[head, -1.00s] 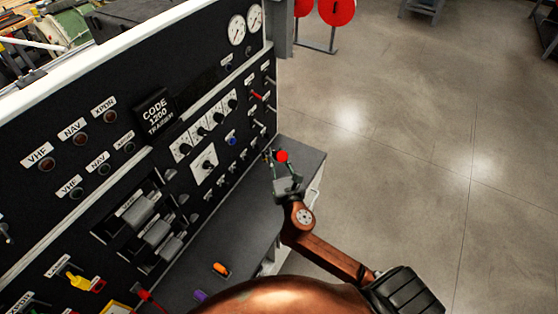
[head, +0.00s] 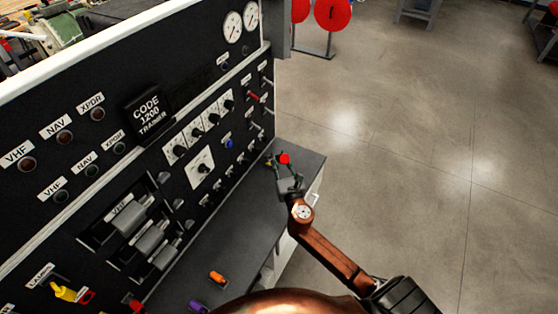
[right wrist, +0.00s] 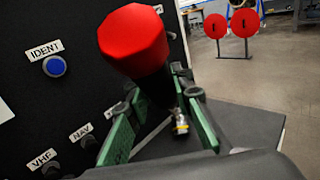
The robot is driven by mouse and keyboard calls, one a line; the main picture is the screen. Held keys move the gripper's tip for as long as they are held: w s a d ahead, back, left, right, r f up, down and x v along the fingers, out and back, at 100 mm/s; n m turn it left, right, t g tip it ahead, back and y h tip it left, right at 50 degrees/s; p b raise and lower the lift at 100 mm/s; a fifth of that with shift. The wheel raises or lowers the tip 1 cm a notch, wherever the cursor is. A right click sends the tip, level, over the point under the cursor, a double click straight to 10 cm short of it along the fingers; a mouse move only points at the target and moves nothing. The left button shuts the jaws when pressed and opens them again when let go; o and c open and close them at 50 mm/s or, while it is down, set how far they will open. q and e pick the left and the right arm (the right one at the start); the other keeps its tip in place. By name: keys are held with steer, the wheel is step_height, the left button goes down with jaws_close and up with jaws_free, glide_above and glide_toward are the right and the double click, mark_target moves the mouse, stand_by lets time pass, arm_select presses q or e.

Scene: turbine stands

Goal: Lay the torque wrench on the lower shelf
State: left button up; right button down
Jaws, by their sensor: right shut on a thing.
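My right gripper (head: 287,170) is over the far right end of a dark grey ledge (head: 235,225) at the foot of the black panel. In the right wrist view its green fingers (right wrist: 160,125) are shut on a tool (right wrist: 135,40) with a red faceted end and a dark shaft. The red end points towards that camera and hides much of the rest. I cannot tell whether this tool is the torque wrench. The red end also shows in the head view (head: 284,159). No lower shelf can be made out clearly. My left gripper is not in view.
The black panel (head: 150,155) with knobs, levers and gauges rises beside the ledge. An orange piece (head: 217,277) and a purple piece (head: 198,306) sit on the ledge. A small metallic piece (right wrist: 181,124) shows behind the fingers. Open floor (head: 420,150) lies right.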

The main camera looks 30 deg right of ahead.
steer(key=shift+r, duration=0.1)
steer(key=shift+f, duration=0.25)
steer(key=shift+s+f+b, duration=0.2)
steer(key=shift+f+b, duration=0.15)
steer(key=shift+f, duration=0.2)
steer(key=c, duration=2)
jaws_free()
steer(key=shift+f, duration=0.15)
steer(key=shift+c, duration=0.2)
steer(key=shift+o, duration=0.8)
steer(key=shift+w, duration=0.2)
steer(key=shift+o, duration=1)
steer(key=shift+r, duration=0.2)
